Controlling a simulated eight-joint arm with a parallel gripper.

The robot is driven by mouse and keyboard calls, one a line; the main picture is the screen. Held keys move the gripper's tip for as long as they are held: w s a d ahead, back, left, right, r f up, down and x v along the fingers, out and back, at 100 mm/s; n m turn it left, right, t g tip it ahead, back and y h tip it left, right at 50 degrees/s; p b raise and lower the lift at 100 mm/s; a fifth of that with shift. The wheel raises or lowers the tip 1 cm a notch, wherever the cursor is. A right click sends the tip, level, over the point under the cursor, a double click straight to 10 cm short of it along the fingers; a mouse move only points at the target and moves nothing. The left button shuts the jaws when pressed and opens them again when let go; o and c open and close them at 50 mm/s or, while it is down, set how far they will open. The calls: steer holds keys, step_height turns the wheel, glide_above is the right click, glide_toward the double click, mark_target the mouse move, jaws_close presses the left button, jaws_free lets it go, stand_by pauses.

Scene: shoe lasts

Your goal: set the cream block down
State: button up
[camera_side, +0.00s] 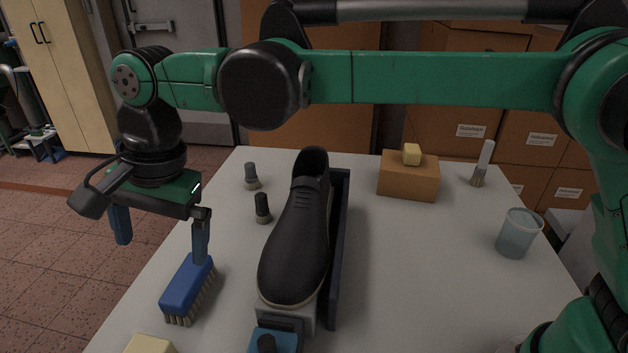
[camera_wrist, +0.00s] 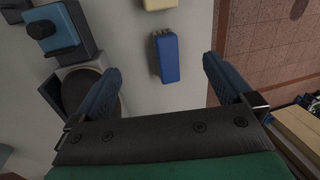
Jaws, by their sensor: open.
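A cream block (camera_side: 150,345) lies on the table at the near left, cut off by the bottom edge of the side view. In the wrist view the cream block (camera_wrist: 160,4) is at the top edge, partly out of frame. My gripper (camera_side: 161,252) is open and empty, above the table's left edge, with fingers pointing down. It is apart from the cream block. In the wrist view a blue brush (camera_wrist: 167,58) shows between the blue fingers, below them. A second, yellowish block (camera_side: 411,154) sits on an orange-brown box (camera_side: 408,178) at the back right.
A black shoe (camera_side: 298,235) stands on a holder mid-table. The blue brush (camera_side: 188,287) lies close to my right finger in the picture. Two small dark-bristled brushes (camera_side: 263,208), a pale-handled brush (camera_side: 484,163) and a clear cup (camera_side: 518,233) stand around.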

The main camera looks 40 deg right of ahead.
steer(key=d+n+t, duration=0.1)
steer(key=d, duration=0.5)
steer(key=s+d+r+n+t, duration=0.1)
steer(key=d, duration=0.4)
steer(key=d+r+n+t, duration=0.1)
steer(key=d+n, duration=0.1)
steer(key=d, duration=0.4)
steer(key=shift+s+d+r, duration=0.25)
steer(key=shift+s+d, duration=0.1)
steer(key=s+d+f+n+t+h, duration=0.1)
steer(key=s+d+f+n, duration=0.1)
steer(key=d, duration=0.3)
steer(key=s+d+f+n+t+h, duration=0.1)
steer(key=s+d+f+n+t, duration=0.1)
steer(key=s+d, duration=0.3)
steer(key=shift+d+f, duration=0.55)
